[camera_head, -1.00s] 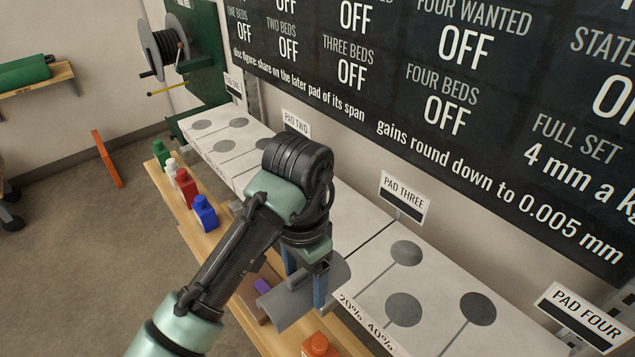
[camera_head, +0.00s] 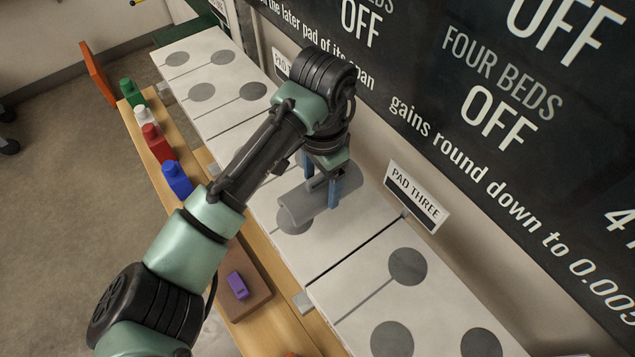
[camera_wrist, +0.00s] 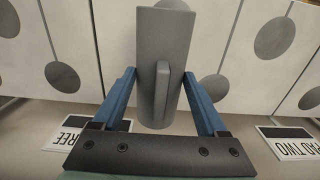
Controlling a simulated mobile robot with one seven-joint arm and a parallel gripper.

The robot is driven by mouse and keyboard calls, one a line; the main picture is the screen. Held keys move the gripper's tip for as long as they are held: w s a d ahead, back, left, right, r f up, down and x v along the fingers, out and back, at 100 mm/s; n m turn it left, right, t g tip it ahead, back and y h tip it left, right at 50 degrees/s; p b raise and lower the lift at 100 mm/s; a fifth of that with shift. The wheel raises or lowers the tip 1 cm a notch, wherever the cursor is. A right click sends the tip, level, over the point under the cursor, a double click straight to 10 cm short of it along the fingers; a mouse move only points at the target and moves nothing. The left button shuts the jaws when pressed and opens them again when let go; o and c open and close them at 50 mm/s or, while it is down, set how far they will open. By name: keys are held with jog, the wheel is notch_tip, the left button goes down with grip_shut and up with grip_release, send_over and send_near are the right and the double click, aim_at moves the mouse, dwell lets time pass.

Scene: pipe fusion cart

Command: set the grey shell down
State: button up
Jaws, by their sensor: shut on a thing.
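The grey shell (camera_head: 300,208) is a curved half-tube piece. My gripper (camera_head: 321,188) is shut on it, with blue fingers on either side. The shell is over the white pad (camera_head: 345,232) left of the PAD THREE sign (camera_head: 416,194), covering part of a grey disc (camera_head: 293,222). In the wrist view the shell (camera_wrist: 178,40) has a raised rib (camera_wrist: 161,95) between the fingers (camera_wrist: 160,92). I cannot tell whether the shell touches the pad.
Green, white, red (camera_head: 157,143) and blue (camera_head: 177,180) bottles stand on the wooden ledge (camera_head: 205,225) at left. A purple block (camera_head: 237,285) lies on a brown board (camera_head: 250,300). A dark board (camera_head: 470,100) covers the back wall. The pad at lower right is clear.

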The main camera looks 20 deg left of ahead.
aim_at(321, 196)
jog(key=shift+f, duration=2.5)
jog(key=shift+f, duration=0.1)
jog(key=o, duration=1.2)
jog(key=shift+w, duration=0.1)
jog(key=shift+o, duration=0.2)
